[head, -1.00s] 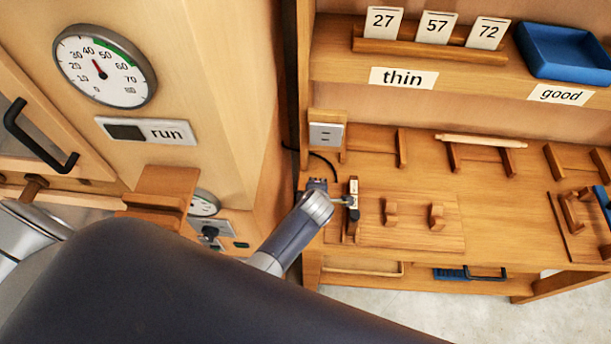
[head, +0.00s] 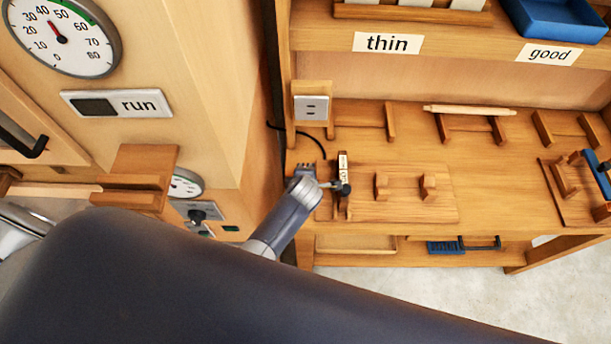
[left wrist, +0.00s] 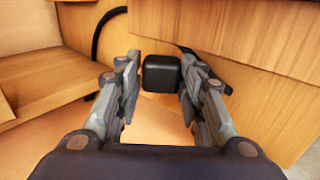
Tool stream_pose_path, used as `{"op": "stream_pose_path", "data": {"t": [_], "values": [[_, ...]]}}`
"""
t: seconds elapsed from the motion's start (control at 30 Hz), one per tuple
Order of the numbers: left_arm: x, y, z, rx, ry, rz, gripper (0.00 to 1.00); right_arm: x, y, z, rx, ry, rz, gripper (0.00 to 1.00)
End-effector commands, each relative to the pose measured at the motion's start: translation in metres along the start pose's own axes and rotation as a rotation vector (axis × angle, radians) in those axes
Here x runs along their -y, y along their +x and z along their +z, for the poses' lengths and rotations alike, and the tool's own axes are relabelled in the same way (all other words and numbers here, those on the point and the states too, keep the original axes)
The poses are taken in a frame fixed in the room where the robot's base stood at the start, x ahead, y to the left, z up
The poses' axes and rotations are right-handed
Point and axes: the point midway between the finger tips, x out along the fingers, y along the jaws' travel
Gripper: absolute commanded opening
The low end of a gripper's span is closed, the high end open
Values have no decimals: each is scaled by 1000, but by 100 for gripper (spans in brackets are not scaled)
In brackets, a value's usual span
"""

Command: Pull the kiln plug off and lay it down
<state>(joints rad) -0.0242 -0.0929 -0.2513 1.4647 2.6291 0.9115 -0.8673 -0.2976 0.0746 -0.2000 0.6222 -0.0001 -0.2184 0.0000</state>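In the left wrist view a black block, which looks like the kiln plug (left wrist: 161,73), sits between the fingers of my left gripper (left wrist: 160,84). The fingers stand apart on either side of it, with a narrow gap at each side. What the plug sits in is hidden behind it. In the head view the plug is not clearly seen; a grey part of my arm (head: 285,215) reaches the left end of the bench, and its fingers cannot be made out. My right gripper is not in view.
A black cord (head: 317,143) runs below a white socket (head: 311,107); a cord also curves in the left wrist view (left wrist: 98,42). The wooden cabinet (head: 225,90) with a dial (head: 62,37) is at left. The bench (head: 390,145) at right holds wooden pieces.

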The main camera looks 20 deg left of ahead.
Motion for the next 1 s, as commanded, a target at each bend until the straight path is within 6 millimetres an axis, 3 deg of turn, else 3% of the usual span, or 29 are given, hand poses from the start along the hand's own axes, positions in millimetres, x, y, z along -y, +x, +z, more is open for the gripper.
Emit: {"op": "stream_pose_path", "data": {"t": [0.57,1.0], "values": [[2,-8,0,-1,0,-3,56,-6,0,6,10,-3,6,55],[0,-75,1,1,-1,1,56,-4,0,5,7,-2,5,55]]}}
